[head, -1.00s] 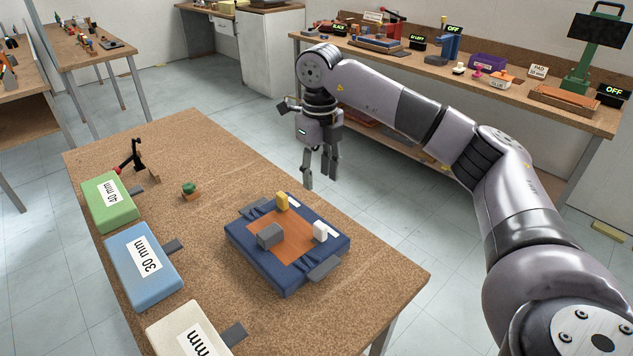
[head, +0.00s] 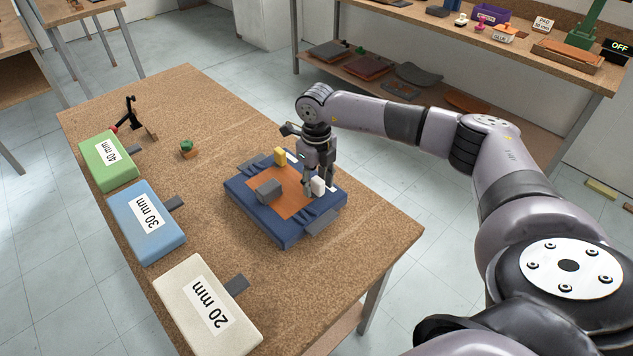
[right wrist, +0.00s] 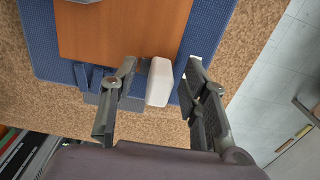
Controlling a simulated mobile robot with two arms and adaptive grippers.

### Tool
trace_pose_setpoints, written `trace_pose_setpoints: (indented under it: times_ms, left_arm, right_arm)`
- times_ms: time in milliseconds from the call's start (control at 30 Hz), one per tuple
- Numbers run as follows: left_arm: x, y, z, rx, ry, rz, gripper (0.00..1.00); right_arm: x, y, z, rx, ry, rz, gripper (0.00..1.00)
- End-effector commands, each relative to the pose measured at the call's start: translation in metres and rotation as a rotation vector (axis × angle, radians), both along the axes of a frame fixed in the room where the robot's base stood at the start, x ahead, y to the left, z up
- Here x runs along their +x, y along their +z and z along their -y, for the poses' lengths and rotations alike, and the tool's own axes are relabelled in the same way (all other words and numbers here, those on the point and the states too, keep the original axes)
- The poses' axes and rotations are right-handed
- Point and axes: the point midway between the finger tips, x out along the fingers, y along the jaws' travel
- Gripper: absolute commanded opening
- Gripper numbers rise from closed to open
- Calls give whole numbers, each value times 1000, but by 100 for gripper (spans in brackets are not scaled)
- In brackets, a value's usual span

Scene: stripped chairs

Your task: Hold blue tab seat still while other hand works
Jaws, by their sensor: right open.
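The blue tab seat (head: 290,233) lies flat on the brown work table, with an orange-brown panel (head: 289,204) on top and blue strips at its edges. A grey block (head: 268,191), a yellow block (head: 280,157) and a white block (head: 318,187) stand on it. My right gripper (head: 318,184) is open, pointing down at the seat's right side. In the right wrist view, its fingers (right wrist: 161,66) are on either side of the white block (right wrist: 160,82), with a visible gap at the right finger. My left gripper is not in view.
Green (head: 109,162), blue (head: 147,222) and white (head: 208,305) boxes labelled 40, 30 and 20 mm line the table's left side. A small plant pot (head: 187,149) and a black clamp-like tool (head: 132,117) stand farther back. The table's front right corner is clear.

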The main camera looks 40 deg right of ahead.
Motion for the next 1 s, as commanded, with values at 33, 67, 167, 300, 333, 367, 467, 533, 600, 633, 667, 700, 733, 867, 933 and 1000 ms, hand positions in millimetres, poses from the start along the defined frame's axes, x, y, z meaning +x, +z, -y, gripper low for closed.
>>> trace_pose_setpoints:
  times_ms: [33,67,167,300,333,367,467,533,600,633,667,700,733,867,933,1000]
  left_arm:
    - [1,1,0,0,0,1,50]
    - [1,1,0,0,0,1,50]
    - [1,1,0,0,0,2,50]
    - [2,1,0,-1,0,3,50]
    - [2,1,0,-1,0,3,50]
    - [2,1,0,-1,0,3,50]
    - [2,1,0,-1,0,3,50]
    - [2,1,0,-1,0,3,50]
    - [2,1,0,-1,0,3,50]
    - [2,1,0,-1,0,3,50]
    - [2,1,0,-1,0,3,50]
    - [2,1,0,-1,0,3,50]
    - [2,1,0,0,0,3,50]
    - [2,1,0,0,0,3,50]
    - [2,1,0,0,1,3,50]
    - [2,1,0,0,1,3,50]
  right_arm:
    - [0,-4,0,0,-1,-2,42]
    - [0,-5,0,-1,-1,-1,42]
    - [0,-8,0,0,0,1,42]
    - [0,-9,0,0,0,1,42]
    - [0,-9,0,0,0,1,42]
    - [0,-9,0,0,0,1,42]
    - [0,-9,0,0,0,1,38]
    - [0,-9,0,0,0,1,34]
    - [0,-9,0,0,0,0,29]
    - [0,-9,0,0,0,0,27]
    - [0,-9,0,0,0,0,25]
    - [0,-9,0,0,0,0,22]
    - [0,-9,0,0,0,0,20]
    - [0,-9,0,0,0,0,12]
    - [0,-9,0,0,0,0,7]
    - [0,-9,0,0,0,1,2]
